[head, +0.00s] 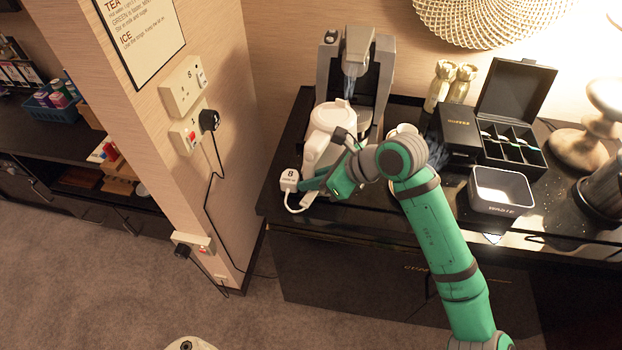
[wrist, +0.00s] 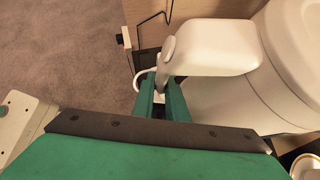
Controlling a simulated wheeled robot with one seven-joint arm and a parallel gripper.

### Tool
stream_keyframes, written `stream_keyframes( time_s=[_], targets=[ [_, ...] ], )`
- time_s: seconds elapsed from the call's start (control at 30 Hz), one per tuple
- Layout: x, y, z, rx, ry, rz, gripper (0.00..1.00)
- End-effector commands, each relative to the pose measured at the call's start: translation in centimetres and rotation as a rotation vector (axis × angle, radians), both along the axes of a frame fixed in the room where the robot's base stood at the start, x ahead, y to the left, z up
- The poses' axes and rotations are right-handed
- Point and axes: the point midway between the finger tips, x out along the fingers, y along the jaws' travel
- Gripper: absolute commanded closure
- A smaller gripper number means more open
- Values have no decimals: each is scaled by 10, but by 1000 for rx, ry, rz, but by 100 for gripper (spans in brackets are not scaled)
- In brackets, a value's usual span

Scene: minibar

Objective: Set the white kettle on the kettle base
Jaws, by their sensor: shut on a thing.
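The white kettle (head: 331,119) is upright in front of the coffee machine at the left end of the black counter. In the wrist view its body (wrist: 277,80) fills the right side, with the handle (wrist: 225,45) reaching left. My gripper (wrist: 163,92) is shut on the down-turned end of the handle. In the head view my green gripper (head: 320,182) is at the near side of the kettle, partly covering it. I cannot make out the kettle base; the kettle and gripper may hide it. I cannot tell whether the kettle touches anything below.
The coffee machine (head: 384,75) stands behind. A cup (head: 403,131), tea box (head: 512,140) and waste bin (head: 502,189) are to the right. Wall sockets (head: 185,88) are on the left.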

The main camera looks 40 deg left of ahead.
Motion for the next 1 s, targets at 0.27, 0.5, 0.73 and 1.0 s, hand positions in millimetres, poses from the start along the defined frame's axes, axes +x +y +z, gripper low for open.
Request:
stream_keyframes(
  time_s=[0.27,0.5,0.73,1.0],
  targets=[
    [0,1,-2,5,-3,1,100],
    [1,0,-6,4,-4,0,100],
    [0,0,-7,3,-2,0,80],
    [1,-3,-6,-2,0,-1,80]
  ],
)
